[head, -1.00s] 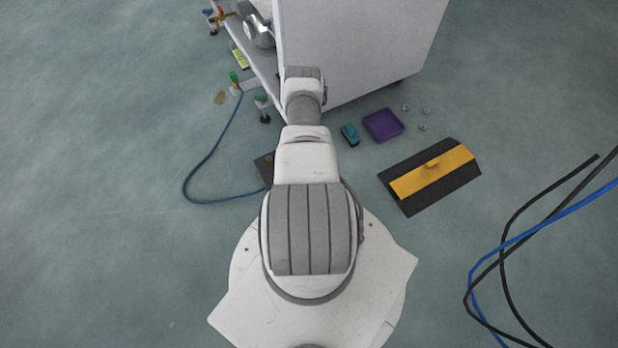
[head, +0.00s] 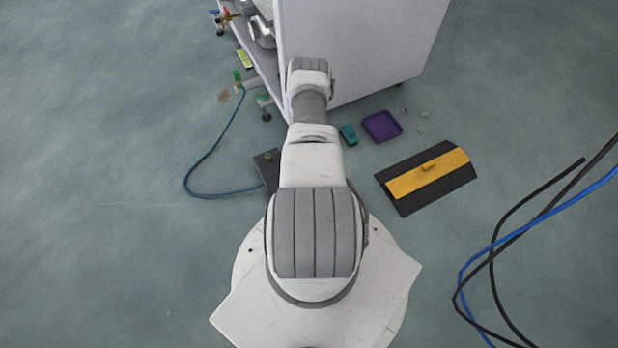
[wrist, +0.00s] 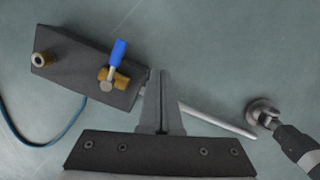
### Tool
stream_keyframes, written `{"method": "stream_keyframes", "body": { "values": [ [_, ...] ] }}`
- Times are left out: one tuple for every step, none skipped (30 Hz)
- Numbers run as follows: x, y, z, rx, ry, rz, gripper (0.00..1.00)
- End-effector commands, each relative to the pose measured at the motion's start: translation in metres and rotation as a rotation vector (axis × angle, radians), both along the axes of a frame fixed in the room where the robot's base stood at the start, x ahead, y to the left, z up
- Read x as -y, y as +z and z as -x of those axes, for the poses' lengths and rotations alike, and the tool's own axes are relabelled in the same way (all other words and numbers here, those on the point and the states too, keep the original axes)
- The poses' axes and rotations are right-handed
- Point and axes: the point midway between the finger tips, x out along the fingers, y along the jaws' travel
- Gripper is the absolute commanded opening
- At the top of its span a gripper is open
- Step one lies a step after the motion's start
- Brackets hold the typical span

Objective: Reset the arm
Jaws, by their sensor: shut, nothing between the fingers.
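In the wrist view my gripper (wrist: 162,100) points away from the camera with its two fingers together, and nothing shows between them. To the left of the fingers is a black box (wrist: 85,70) with a brass fitting (wrist: 42,62) and a brass valve with a blue handle (wrist: 119,50). In the head view my arm reaches forward to the white cabinet (head: 365,45). My gripper is not visible there, hidden beyond the arm and the cabinet's edge.
A blue hose (head: 205,160) runs along the floor left of the arm. Right of it lie a purple tray (head: 382,127), a teal object (head: 349,134), and a black and yellow ramp (head: 427,178). Cables (head: 497,245) lie farther right. In the wrist view a metal fitting (wrist: 262,110) is at the right.

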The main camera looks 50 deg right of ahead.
Motion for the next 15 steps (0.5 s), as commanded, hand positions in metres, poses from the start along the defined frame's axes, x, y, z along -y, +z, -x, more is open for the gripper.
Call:
{"method": "stream_keyframes", "body": {
  "values": [
    [0.0, 0.016, 0.003, 0.0, -0.004, -0.001, 0.0],
    [-0.001, 0.021, 0.004, 0.0, -0.003, -0.001, 0.0],
    [-0.002, 0.029, 0.005, 0.001, -0.003, -0.001, 0.0],
    [-0.003, 0.033, 0.006, 0.001, -0.002, -0.001, 0.0],
    [-0.003, 0.038, 0.007, 0.001, -0.002, -0.001, 0.0],
    [-0.004, 0.043, 0.009, 0.0, -0.003, 0.0, 0.0],
    [-0.004, 0.046, 0.01, -0.001, -0.002, 0.0, 0.0],
    [-0.004, 0.05, 0.01, 0.0, -0.002, 0.0, 0.0],
    [-0.005, 0.054, 0.011, 0.0, -0.002, 0.0, 0.0],
    [-0.006, 0.055, 0.011, 0.0, -0.002, -0.001, 0.0],
    [-0.006, 0.057, 0.012, -0.001, -0.002, 0.0, 0.0],
    [-0.006, 0.059, 0.012, 0.0, -0.002, 0.0, 0.0],
    [-0.006, 0.06, 0.013, 0.0, -0.002, 0.0, 0.0],
    [-0.006, 0.06, 0.013, 0.0, -0.001, 0.0, 0.0],
    [-0.006, 0.061, 0.013, 0.0, -0.001, 0.0, 0.0]
  ]
}}
